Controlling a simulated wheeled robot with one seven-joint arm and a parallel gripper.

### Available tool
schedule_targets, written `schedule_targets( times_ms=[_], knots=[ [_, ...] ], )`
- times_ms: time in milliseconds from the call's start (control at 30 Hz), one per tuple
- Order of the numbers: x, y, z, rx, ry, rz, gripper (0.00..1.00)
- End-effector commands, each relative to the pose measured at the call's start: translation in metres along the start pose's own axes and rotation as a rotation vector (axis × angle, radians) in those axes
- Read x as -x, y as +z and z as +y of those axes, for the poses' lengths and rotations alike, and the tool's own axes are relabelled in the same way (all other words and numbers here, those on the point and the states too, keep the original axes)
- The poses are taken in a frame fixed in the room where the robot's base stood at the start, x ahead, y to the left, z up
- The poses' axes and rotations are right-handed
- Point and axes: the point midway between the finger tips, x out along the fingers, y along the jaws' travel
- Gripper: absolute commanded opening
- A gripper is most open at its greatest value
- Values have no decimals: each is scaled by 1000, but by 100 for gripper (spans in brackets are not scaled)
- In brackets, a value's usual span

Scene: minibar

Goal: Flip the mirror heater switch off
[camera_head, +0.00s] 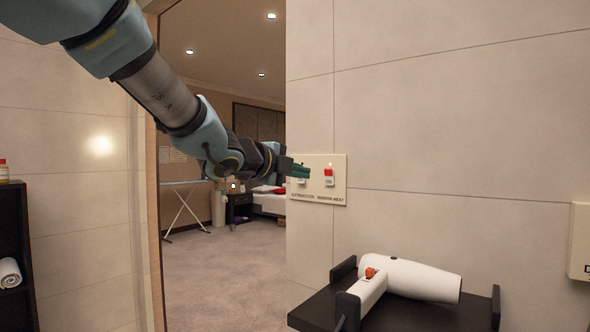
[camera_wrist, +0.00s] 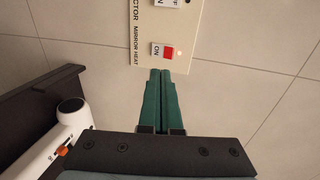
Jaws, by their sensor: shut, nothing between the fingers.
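A cream switch panel (camera_head: 340,190) on the tiled wall carries two rocker switches, labelled extractor and mirror heat. The mirror heat switch (camera_head: 328,177) is on the right, with a red part at the top and a white part below; a small light glows above it. In the wrist view the mirror heat switch (camera_wrist: 162,51) shows the word ON and a red end. My gripper (camera_head: 305,171) has green fingers, shut and empty, partly covering the extractor switch in the head view. In the wrist view the fingertips (camera_wrist: 160,73) point at the mirror heat switch; contact cannot be told.
A white hair dryer (camera_head: 420,279) lies on a dark shelf (camera_head: 420,315) below the panel. A doorway to a bedroom opens left of the wall. Another wall box (camera_head: 580,240) is at the far right. The wall around the panel is clear.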

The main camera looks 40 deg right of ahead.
Motion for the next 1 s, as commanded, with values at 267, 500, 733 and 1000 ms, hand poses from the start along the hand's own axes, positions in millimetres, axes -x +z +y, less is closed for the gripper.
schedule_targets(
  times_ms=[267, 500, 733, 1000],
  knots=[
    [-56, -1, -4, 2, 1, 2, 0],
    [-83, 0, -12, 2, 1, 0, 0],
    [-88, 0, -13, 0, 0, 0, 0],
    [-88, 0, -14, 1, 3, 0, 0]
  ],
)
